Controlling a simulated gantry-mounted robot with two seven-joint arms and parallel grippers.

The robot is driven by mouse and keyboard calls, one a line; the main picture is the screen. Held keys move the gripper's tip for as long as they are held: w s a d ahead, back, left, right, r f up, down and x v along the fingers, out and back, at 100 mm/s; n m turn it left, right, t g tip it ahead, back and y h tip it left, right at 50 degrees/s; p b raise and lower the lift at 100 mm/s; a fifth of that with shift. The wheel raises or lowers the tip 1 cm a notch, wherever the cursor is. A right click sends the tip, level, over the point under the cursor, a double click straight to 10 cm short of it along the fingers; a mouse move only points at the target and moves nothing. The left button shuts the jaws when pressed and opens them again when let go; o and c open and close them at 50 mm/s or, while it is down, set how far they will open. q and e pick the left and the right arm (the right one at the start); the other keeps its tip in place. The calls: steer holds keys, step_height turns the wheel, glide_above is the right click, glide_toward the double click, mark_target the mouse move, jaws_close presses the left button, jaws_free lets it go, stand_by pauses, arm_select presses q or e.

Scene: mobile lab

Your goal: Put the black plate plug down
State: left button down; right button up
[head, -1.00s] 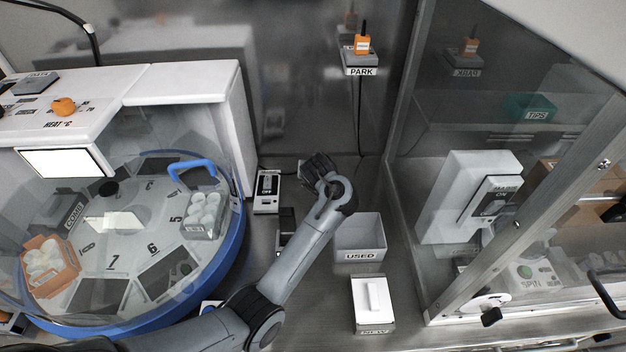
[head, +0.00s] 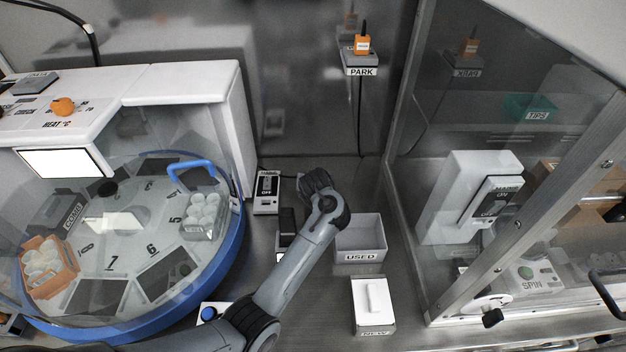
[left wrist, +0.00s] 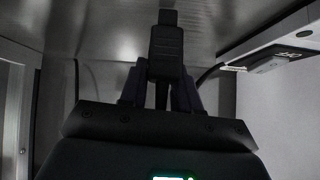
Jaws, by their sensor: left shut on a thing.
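In the left wrist view a black block, the plate plug (left wrist: 167,46), with a narrower tip, sits between the dark fingers of my left gripper (left wrist: 160,88). The gripper is shut on it. A metal surface shows beyond the tip; I cannot tell whether the plug touches it. In the head view my left arm reaches up from the bottom to the middle of the metal bench, and its wrist hides the fingers. A dark block (head: 288,220) shows just left of the forearm; I cannot tell what it is. My right gripper is not in view.
A switch box marked OFF (head: 267,190) stands left of my wrist. The USED bin (head: 362,257) and the white NEW box (head: 373,318) stand to the right. The round blue-rimmed carousel (head: 238,235) fills the left. A glass-sided enclosure (head: 520,215) bounds the right.

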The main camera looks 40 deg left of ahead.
arm_select(q)
steer(key=shift+f, duration=0.4)
steer(key=c, duration=0.8)
jaws_free()
steer(key=shift+r, duration=0.5)
steer(key=p+v, duration=0.4)
steer(key=v, duration=0.8)
steer(key=shift+r, duration=0.15)
